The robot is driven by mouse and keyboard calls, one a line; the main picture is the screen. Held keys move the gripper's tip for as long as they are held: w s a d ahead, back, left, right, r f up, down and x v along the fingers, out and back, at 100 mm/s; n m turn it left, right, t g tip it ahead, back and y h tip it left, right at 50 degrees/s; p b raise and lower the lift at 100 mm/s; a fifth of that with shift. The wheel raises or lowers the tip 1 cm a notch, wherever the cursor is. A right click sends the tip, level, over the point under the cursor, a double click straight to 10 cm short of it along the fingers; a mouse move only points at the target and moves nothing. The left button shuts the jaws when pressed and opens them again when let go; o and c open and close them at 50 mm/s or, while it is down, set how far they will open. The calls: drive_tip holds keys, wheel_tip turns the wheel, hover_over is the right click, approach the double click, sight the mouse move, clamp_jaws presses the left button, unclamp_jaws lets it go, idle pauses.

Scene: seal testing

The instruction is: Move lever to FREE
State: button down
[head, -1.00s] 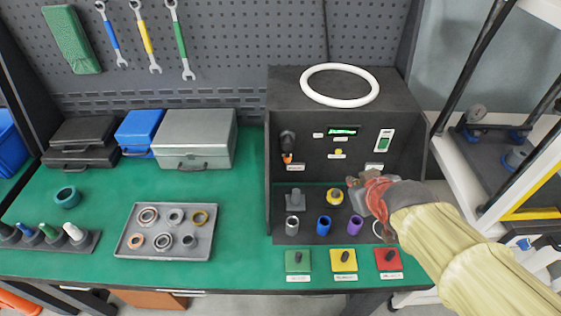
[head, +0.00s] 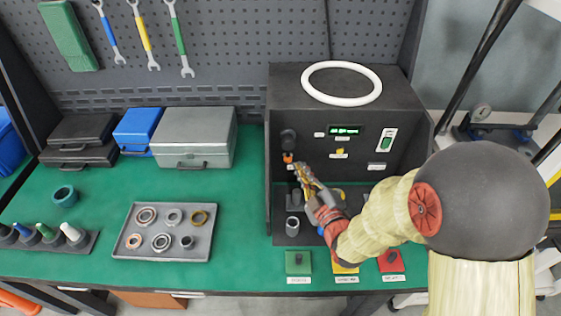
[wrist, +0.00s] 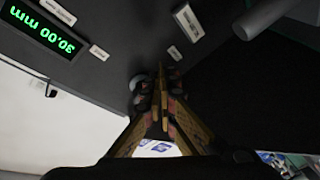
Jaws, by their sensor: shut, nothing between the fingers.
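The lever (head: 288,140) is a dark handle with an orange tip on the left of the test box's front panel. In the head view it hangs down, and its label is too small to read. My gripper (head: 303,171) is in front of the panel, just below and right of the orange tip, apparently apart from it. In the wrist view my gripper (wrist: 161,72) has its fingers together with nothing between them. The lever cannot be surely made out in the wrist view.
The box's lit green display (head: 345,130) is right of the lever and reads 30.00 mm in the wrist view (wrist: 40,32). A white ring (head: 341,83) lies on the box. A grey cylinder (head: 292,226) stands on the box floor. My arm hides other parts there.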

sight(288, 148)
drive_tip(key=s+a+f+n+t+y, duration=0.1)
drive_tip(key=s+a+n+t+y, duration=0.1)
drive_tip(key=s, duration=0.4)
drive_tip(key=shift+s+a+f+n+t+y, duration=0.2)
drive_tip(key=shift+s+f+n+t+y, duration=0.15)
drive_tip(key=shift+n+y, duration=0.2)
drive_tip(key=shift+w, duration=0.2)
drive_tip(key=b+x, duration=0.1)
drive_tip(key=x, duration=0.8)
drive_tip(key=shift+w, duration=0.4)
drive_tip(key=shift+a+r, duration=0.1)
drive_tip(key=shift+a, duration=0.05)
drive_tip(key=shift+a, duration=0.15)
